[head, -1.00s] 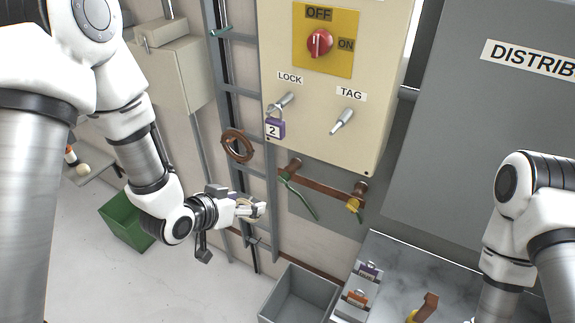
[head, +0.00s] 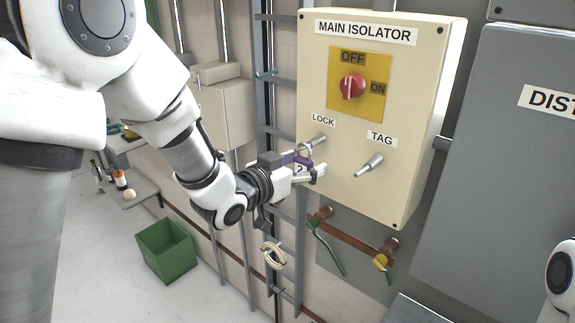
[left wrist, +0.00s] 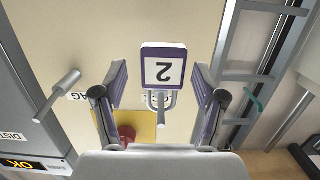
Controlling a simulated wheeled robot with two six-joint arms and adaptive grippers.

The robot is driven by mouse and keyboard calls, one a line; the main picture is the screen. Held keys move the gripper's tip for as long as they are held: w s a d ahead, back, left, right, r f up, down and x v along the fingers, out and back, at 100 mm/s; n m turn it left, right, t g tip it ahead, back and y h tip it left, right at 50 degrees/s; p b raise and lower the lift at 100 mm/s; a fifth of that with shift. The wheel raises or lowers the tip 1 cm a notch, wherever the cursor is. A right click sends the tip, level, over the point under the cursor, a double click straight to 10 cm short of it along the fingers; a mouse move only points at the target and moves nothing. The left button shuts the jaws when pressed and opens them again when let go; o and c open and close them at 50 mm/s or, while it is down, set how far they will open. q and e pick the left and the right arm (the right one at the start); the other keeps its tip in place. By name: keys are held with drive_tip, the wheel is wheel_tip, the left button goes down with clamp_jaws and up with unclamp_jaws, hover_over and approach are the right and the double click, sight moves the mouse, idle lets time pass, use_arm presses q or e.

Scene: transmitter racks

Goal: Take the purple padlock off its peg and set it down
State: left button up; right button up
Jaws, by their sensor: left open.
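The purple padlock (head: 298,170) hangs by its shackle on the LOCK peg (head: 317,140) of the cream isolator box. In the left wrist view, its white face with a 2 (left wrist: 163,70) shows upside down, with a purple rim. My left gripper (head: 316,171) is open at the padlock in the head view, partly hiding it. In the left wrist view, its two fingers (left wrist: 160,85) stand on either side of the padlock, with a visible gap on each side. My right gripper is out of view.
The TAG peg (head: 369,165) sticks out right of the padlock. A red switch (head: 352,86) is above. A copper bar (head: 350,235) with green and yellow clamps is below. A ladder rack (head: 285,215) runs left of the box. A green bin (head: 167,250) stands on the floor.

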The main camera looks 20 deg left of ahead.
use_arm(q)
drive_tip(key=shift+w+f, duration=0.15)
drive_tip(key=shift+w, duration=0.35)
drive_tip(key=shift+s, duration=0.1)
drive_tip(key=c, duration=1.3)
drive_tip(key=shift+r, duration=0.35)
drive_tip(key=shift+s, duration=0.1)
drive_tip(key=shift+v, duration=0.8)
